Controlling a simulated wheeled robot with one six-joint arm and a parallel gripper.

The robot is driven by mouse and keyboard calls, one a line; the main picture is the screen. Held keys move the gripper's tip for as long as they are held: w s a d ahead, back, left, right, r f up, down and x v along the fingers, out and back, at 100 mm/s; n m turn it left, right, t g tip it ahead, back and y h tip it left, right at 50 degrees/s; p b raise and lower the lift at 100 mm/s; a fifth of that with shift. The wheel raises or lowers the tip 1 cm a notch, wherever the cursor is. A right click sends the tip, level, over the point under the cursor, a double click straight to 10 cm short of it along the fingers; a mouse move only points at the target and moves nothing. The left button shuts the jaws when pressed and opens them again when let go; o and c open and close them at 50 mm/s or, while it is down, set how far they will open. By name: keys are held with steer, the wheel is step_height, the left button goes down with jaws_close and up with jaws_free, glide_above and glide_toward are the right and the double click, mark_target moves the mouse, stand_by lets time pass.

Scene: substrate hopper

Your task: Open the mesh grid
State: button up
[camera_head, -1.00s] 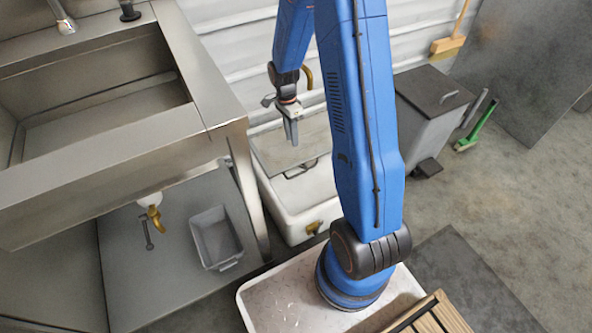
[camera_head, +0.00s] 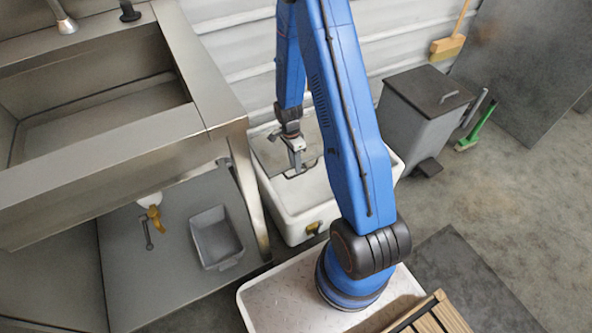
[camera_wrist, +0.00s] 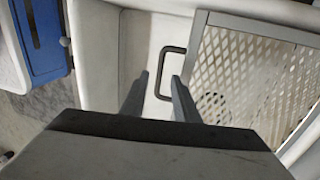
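The mesh grid (camera_wrist: 245,65) is a grey framed panel of diamond mesh, on the right of the wrist view. Its dark U-shaped handle (camera_wrist: 169,48) sticks out from the frame's left edge. In the head view the grid (camera_head: 268,150) lies in the white hopper (camera_head: 291,221), partly hidden by my arm. My gripper (camera_wrist: 160,76) is open, its two fingers apart. In the wrist view the handle's outer bar shows between the fingertips; I cannot tell whether they touch it. In the head view my gripper (camera_head: 298,172) is low over the hopper at the handle.
A steel sink (camera_head: 100,120) stands left of the hopper, with a small grey tub (camera_head: 215,240) on its lower shelf. A grey lidded bin (camera_head: 420,115) stands to the right.

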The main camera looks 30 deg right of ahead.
steer(key=shift+s+f, duration=0.2)
steer(key=shift+f, duration=0.65)
steer(key=shift+s+f, duration=0.2)
steer(key=shift+f, duration=0.65)
jaws_close()
